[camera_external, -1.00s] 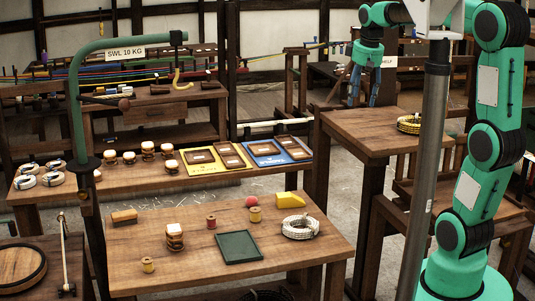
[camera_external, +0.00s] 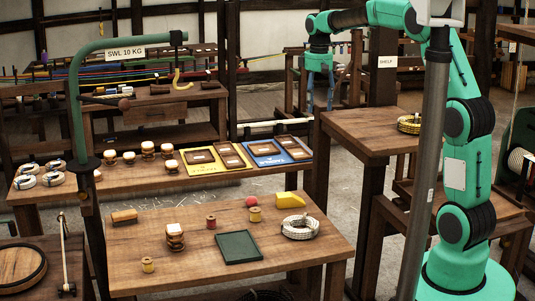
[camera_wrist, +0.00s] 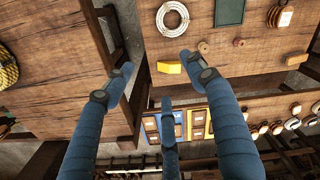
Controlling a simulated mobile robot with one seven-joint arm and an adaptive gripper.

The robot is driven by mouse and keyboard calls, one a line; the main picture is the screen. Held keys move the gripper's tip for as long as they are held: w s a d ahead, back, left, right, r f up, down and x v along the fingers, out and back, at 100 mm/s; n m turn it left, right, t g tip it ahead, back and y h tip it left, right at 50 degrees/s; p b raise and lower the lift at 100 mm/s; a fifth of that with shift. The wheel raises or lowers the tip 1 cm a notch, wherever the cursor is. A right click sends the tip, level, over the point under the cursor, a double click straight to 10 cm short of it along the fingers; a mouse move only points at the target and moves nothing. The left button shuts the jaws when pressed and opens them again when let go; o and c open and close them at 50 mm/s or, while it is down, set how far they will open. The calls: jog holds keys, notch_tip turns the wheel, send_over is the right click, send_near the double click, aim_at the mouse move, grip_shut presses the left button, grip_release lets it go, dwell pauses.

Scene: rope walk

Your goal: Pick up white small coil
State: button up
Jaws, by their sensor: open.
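The white small coil (camera_external: 300,227) lies flat on the right part of the front wooden table (camera_external: 185,268). In the wrist view the white coil (camera_wrist: 173,17) shows near the top edge, beyond my fingers. My gripper (camera_external: 319,95) is open and empty, high up behind the table and above the level of its top. In the wrist view its blue fingers (camera_wrist: 160,95) are spread wide with nothing between them. It is well apart from the coil.
Beside the coil are a yellow block (camera_external: 289,200), a red ball (camera_external: 251,201), a green tray (camera_external: 238,262) and wooden spools (camera_external: 255,215). A taller side table (camera_external: 365,128) holds a yellow-black coil (camera_external: 409,123). A green hook post (camera_external: 76,120) stands at left.

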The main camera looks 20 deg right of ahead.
jog(key=w, duration=0.1)
send_over(309, 216)
notch_tip(309, 216, down, 33)
jog(key=shift+w+d, duration=0.3)
jog(key=shift+f, duration=0.1)
notch_tip(309, 216, down, 8)
jog(key=shift+f+b, duration=0.2)
jog(key=shift+b, duration=0.55)
jog(key=shift+s+a+f+b, duration=0.15)
jog(key=shift+f+b, duration=0.7)
jog(key=shift+f, duration=1.75)
